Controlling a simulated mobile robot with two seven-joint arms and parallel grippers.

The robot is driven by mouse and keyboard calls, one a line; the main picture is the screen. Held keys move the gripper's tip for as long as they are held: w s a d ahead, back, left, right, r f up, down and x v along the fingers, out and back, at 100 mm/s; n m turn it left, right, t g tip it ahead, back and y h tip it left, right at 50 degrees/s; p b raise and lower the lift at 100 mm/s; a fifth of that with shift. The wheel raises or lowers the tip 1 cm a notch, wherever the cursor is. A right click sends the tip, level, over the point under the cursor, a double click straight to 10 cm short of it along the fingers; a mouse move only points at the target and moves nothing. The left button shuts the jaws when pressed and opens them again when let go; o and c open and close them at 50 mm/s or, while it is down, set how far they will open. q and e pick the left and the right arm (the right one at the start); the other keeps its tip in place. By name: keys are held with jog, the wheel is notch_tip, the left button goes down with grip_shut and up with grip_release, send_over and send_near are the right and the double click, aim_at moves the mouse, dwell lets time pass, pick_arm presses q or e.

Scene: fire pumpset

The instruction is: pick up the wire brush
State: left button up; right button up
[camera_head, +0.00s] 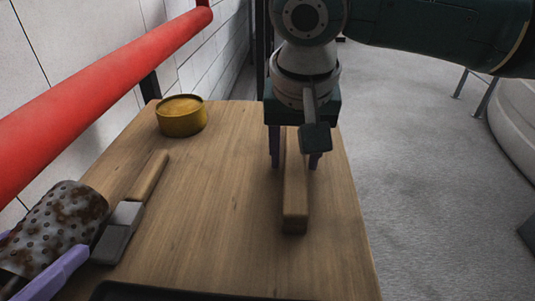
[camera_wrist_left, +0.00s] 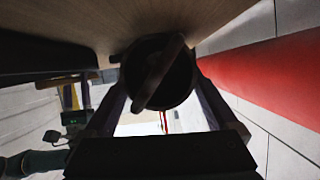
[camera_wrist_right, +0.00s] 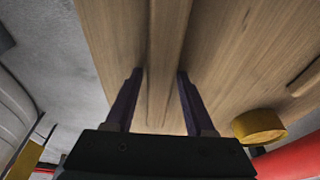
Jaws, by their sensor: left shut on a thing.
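The wire brush appears to be the long wooden bar (camera_head: 295,205) lying lengthwise on the right part of the bench; no bristles show. My right gripper (camera_head: 296,162) is above it, pointing down, with one finger on each side of the bar. In the right wrist view the fingers (camera_wrist_right: 157,100) stand apart with the bar (camera_wrist_right: 168,50) between them; contact is not visible. My left gripper (camera_head: 40,270) is shut on a rusty perforated cylinder (camera_head: 62,218) at the lower left. In the left wrist view its dark round end (camera_wrist_left: 175,85) with a crossbar sits between the fingers.
A wooden bench (camera_head: 215,215) carries a yellow tin (camera_head: 181,116) at the far left. A wooden-handled tool with a grey metal head (camera_head: 117,232) lies near the cylinder. A red pipe (camera_head: 100,85) runs along the left wall. The bench middle is clear.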

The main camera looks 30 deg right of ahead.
aim_at(295, 154)
grip_shut()
jog(key=shift+r, duration=0.1)
dwell(0.4)
notch_tip(295, 154, up, 10)
jog(key=shift+c, duration=1.3)
grip_release()
grip_shut()
